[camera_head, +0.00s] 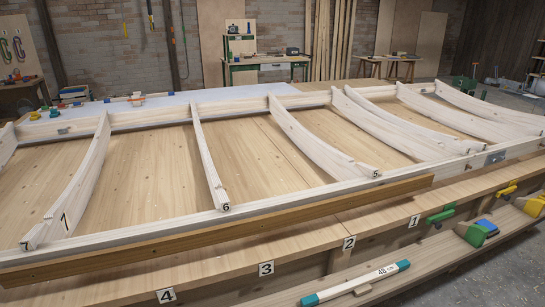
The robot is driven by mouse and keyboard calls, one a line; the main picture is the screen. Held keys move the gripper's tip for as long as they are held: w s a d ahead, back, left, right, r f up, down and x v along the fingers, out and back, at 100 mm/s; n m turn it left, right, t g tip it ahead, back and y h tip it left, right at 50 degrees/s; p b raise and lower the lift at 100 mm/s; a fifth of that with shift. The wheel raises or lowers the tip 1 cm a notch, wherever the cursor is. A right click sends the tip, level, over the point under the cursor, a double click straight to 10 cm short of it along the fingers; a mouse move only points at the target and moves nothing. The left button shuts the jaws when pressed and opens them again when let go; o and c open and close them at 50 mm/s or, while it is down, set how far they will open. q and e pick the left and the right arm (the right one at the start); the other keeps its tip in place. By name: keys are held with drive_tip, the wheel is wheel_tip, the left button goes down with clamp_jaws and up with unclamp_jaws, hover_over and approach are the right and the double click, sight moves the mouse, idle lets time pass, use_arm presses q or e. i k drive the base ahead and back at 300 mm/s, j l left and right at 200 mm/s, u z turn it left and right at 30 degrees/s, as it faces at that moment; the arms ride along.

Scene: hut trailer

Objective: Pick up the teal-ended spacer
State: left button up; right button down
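The teal-ended spacer (358,284) is a pale wooden bar with a teal cap at each end and the marking "48" near its middle. It lies slantwise on the low front shelf (455,252), below the bench edge, at the lower right of the head view. Nothing is gripping the spacer. Neither of my grippers shows in the head view.
The long workbench (245,262) carries a frame with curved ribs and a brown batten (230,228) along its front. Number tags mark its edge. A green clamp (441,214), a yellow clamp (507,191) and colored bins (480,233) are at the right. Grey floor is free at lower right.

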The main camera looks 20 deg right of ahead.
sight(360, 284)
drive_tip(key=z, duration=1.35)
drive_tip(key=i+l+z, duration=0.15)
drive_tip(key=i+z, duration=0.2)
drive_tip(key=i, duration=0.2)
